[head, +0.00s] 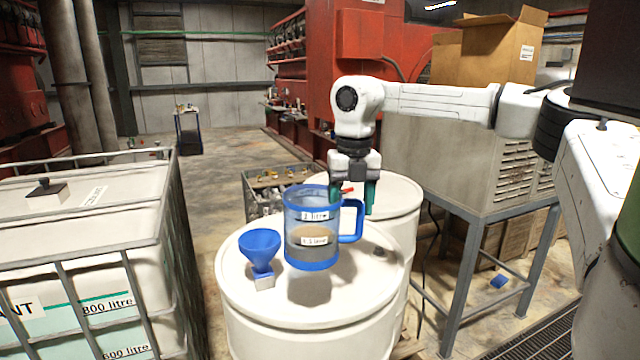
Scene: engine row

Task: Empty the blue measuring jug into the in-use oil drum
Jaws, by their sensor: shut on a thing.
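The blue measuring jug (311,266) is see-through with a blue rim, base and handle. It is upright and holds brownish-grey contents up to around its lower label. My gripper (355,194) is shut on the jug at the handle side, fingers pointing down; the exact contact is partly hidden. The jug is over the top of the front white drum (320,307), with a shadow below it; it seems raised off the lid. A blue funnel (261,243) stands upright on this drum, left of the jug, with a pale block at its spout. No label shows which drum is in use.
A second white drum (392,196) stands close behind. A caged white tank (95,205) fills the left. A grey cabinet on a metal stand (470,150) is at right, with cardboard boxes (500,50) on top.

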